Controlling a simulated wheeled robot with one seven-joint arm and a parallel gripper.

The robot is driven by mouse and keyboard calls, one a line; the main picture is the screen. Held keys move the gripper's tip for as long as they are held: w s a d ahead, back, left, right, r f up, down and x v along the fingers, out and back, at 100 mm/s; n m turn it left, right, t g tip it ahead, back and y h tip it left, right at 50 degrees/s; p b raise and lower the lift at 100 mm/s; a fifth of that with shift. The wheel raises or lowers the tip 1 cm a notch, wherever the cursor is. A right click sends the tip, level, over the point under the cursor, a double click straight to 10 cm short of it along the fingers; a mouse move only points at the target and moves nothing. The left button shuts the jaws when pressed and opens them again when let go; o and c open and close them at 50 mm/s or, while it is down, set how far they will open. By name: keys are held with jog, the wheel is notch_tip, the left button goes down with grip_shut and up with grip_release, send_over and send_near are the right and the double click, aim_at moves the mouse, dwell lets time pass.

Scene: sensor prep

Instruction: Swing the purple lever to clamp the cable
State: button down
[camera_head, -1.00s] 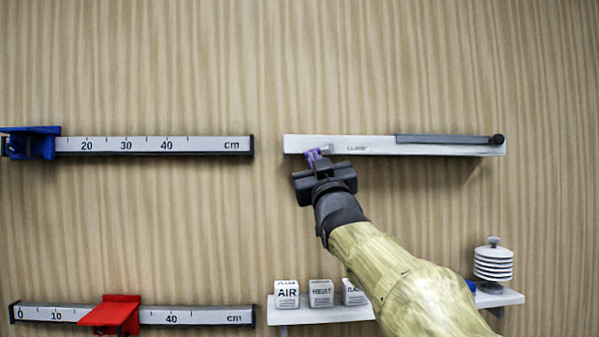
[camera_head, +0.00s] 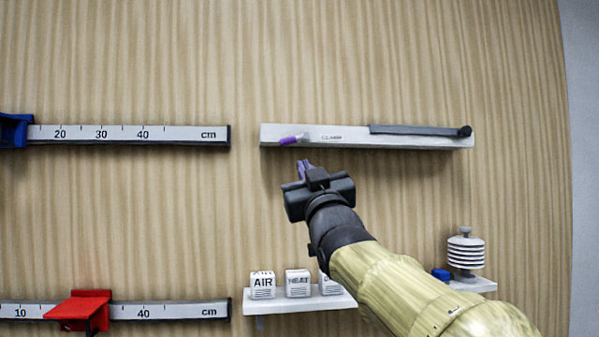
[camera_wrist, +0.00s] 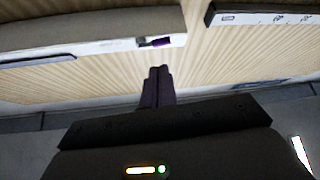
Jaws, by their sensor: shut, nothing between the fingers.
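The purple lever (camera_head: 289,140) sits near the left end of the white clamp bar (camera_head: 350,143) on the wall. A pale end piece adjoins it on the right, beside the clamp label. The lever also shows in the wrist view (camera_wrist: 161,42). A dark grey cable-like strip (camera_head: 415,130) lies along the bar's right half, ending in a black knob (camera_head: 465,131). My gripper (camera_head: 304,169) is below and slightly right of the lever, apart from it. Its fingers are together with nothing between them; they also show in the wrist view (camera_wrist: 157,88).
A blue slider (camera_head: 14,130) on a ruler rail (camera_head: 130,134) is at left; a red slider (camera_head: 82,308) is on a lower rail. Below stand white labelled blocks (camera_head: 263,285) on a shelf (camera_head: 300,303), and a white ribbed stack (camera_head: 465,252). Wall between is clear.

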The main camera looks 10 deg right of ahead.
jog(key=b+v, duration=0.1)
jog(key=v, duration=0.3)
jog(key=shift+f, duration=0.15)
jog(key=shift+w+a, duration=0.1)
